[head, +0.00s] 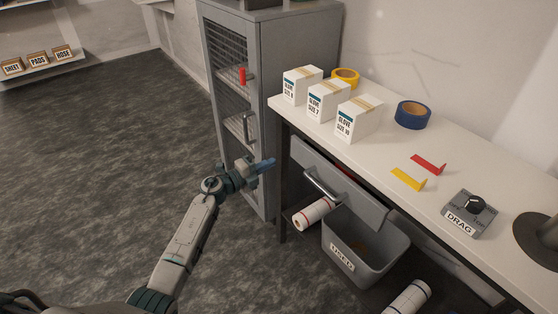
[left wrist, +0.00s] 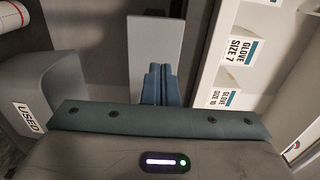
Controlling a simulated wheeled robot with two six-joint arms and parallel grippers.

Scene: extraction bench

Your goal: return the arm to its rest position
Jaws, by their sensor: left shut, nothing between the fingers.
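My left arm (head: 188,240) reaches up from the bottom of the head view, extended forward. My left gripper (head: 268,165) is shut and empty, its blue fingers together. It is in front of the bench's near-left end, close to the bench drawer (head: 335,187) with its metal handle. The shut fingers also show in the left wrist view (left wrist: 160,84), against a grey panel. I cannot tell whether they touch it. My right gripper is not in view.
A grey mesh cabinet (head: 290,60) stands behind the gripper. The white bench (head: 385,145) holds glove boxes (head: 327,100), tape rolls (head: 412,115) and a DRAG dial box (head: 470,213). Below is a USED bin (head: 345,263) and a paper roll (head: 313,213). The floor at left is clear.

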